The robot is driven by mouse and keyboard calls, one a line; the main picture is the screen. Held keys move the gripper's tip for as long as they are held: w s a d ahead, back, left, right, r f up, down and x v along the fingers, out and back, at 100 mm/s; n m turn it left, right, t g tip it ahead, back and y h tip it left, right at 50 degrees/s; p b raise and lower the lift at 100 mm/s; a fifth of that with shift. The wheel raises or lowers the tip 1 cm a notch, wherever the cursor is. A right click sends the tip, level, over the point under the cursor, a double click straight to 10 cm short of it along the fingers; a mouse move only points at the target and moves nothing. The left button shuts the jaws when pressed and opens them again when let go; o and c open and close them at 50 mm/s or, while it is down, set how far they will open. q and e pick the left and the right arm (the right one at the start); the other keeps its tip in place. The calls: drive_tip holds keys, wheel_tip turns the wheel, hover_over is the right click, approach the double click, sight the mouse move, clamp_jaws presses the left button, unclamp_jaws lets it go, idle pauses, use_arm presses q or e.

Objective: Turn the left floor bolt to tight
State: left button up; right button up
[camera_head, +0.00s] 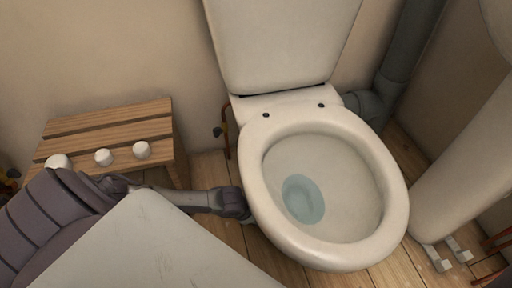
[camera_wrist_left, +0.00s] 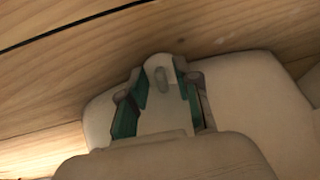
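The white toilet (camera_head: 384,215) stands in the middle of the head view, and its pale foot (camera_wrist_left: 255,95) fills the middle of the left wrist view. A small grey stub (camera_wrist_left: 163,78), which looks like the left floor bolt, stands on a rounded pale lug near the floor. My left gripper (camera_wrist_left: 163,92) has its two dark green fingers apart, one on each side of the lug. I cannot tell whether they touch it. In the head view my left gripper (camera_head: 236,203) is low beside the toilet's left side, and the bowl hides its tips and the bolt. My right gripper is out of view.
A slatted wooden stool (camera_head: 110,126) with white knob-like pieces stands left of the toilet. A small valve and pipe (camera_head: 222,132) are on the wall behind. A grey drain pipe (camera_head: 397,70) rises behind right. Wooden floor (camera_head: 205,165) shows between stool and toilet.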

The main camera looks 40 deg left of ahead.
use_arm(q)
clamp_jaws()
